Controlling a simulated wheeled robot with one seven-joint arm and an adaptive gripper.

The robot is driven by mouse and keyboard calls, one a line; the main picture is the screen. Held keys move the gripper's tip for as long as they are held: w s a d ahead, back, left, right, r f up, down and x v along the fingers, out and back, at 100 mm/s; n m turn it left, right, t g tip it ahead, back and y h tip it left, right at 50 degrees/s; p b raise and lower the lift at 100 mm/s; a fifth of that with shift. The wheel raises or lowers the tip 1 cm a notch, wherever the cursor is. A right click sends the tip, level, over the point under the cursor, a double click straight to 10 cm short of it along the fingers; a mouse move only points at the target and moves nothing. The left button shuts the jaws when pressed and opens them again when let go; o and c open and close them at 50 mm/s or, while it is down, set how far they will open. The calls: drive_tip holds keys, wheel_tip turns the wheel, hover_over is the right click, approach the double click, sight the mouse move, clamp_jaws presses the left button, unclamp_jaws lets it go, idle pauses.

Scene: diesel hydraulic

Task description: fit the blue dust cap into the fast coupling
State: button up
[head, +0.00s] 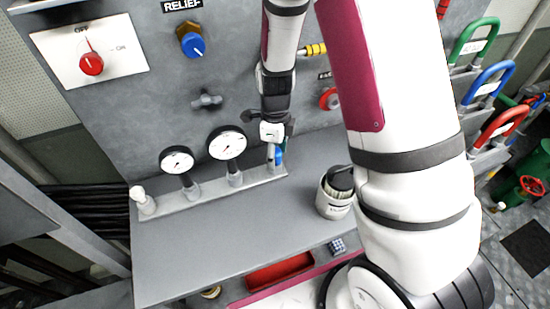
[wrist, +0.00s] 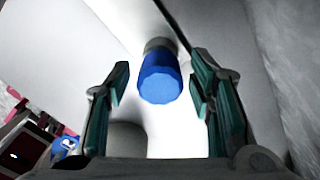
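The blue dust cap (wrist: 160,78) shows in the middle of the wrist view, with a grey cylindrical fitting (wrist: 160,45) directly behind it. The fitting looks like the coupling, but I cannot tell how far the cap sits in it. My gripper (wrist: 160,85) is open, its two fingers on either side of the cap with a visible gap at each side. In the head view my gripper (head: 276,134) points down at the right end of the grey manifold (head: 210,194). A bit of blue (head: 279,156) shows just below it; the coupling there is mostly hidden.
Two gauges (head: 227,143) stand on the manifold left of my gripper. A white canister with a black top (head: 335,198) stands on the grey bench (head: 200,250) to the right. A wing-shaped valve handle (head: 207,101) and a blue knob (head: 193,45) are on the panel. The front bench is clear.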

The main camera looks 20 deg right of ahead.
clamp_jaws()
drive_tip(key=shift+r, duration=0.3)
drive_tip(key=shift+r+p, duration=0.3)
drive_tip(key=shift+p, duration=0.05)
drive_tip(key=shift+r+p, duration=0.65)
drive_tip(key=shift+r, duration=0.7)
drive_tip(key=shift+r+p, duration=0.85)
drive_tip(key=shift+r, duration=1)
